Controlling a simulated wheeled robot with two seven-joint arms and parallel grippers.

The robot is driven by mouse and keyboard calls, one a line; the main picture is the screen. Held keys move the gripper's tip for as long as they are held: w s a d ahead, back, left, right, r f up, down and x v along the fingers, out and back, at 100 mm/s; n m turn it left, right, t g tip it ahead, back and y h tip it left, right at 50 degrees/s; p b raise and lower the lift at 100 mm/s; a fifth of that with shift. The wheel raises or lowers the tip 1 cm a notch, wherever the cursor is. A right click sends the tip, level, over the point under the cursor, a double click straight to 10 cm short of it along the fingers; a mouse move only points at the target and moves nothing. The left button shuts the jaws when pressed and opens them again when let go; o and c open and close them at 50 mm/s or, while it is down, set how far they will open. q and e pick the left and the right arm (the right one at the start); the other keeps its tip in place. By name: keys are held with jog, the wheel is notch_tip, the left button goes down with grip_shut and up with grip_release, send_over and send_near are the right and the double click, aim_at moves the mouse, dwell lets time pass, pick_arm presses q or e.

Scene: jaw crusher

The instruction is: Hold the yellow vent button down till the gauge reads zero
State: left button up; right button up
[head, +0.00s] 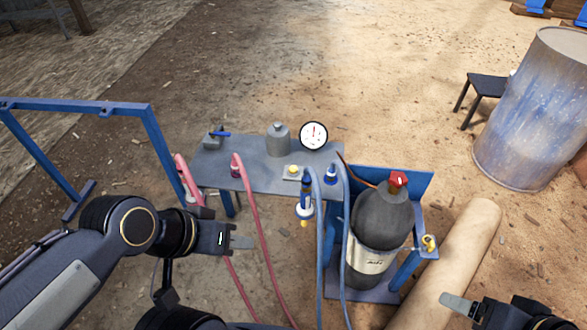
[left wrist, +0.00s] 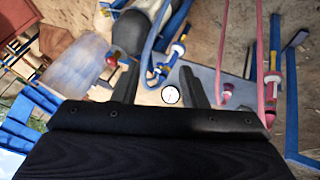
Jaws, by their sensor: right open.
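The yellow vent button (head: 292,169) sits on a pale block near the front edge of the grey bench (head: 255,175). The round white gauge (head: 313,136) stands at the bench's back right; its red needle points roughly upward, but the scale is too small to read. The gauge also shows in the left wrist view (left wrist: 171,95), between my fingers; I cannot make out the button there. My left gripper (head: 240,242) is in front of and left of the button, apart from it; its fingers are spread and empty. My right gripper (head: 458,305) is open at the lower right, far from the bench.
Pink hoses (head: 253,215) and blue hoses (head: 319,235) hang from the bench's front. A dark gas cylinder (head: 378,230) stands in a blue frame at right, beside a tan roll (head: 455,260).

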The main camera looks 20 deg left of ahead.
pick_arm(q)
grip_shut()
dwell(1.4)
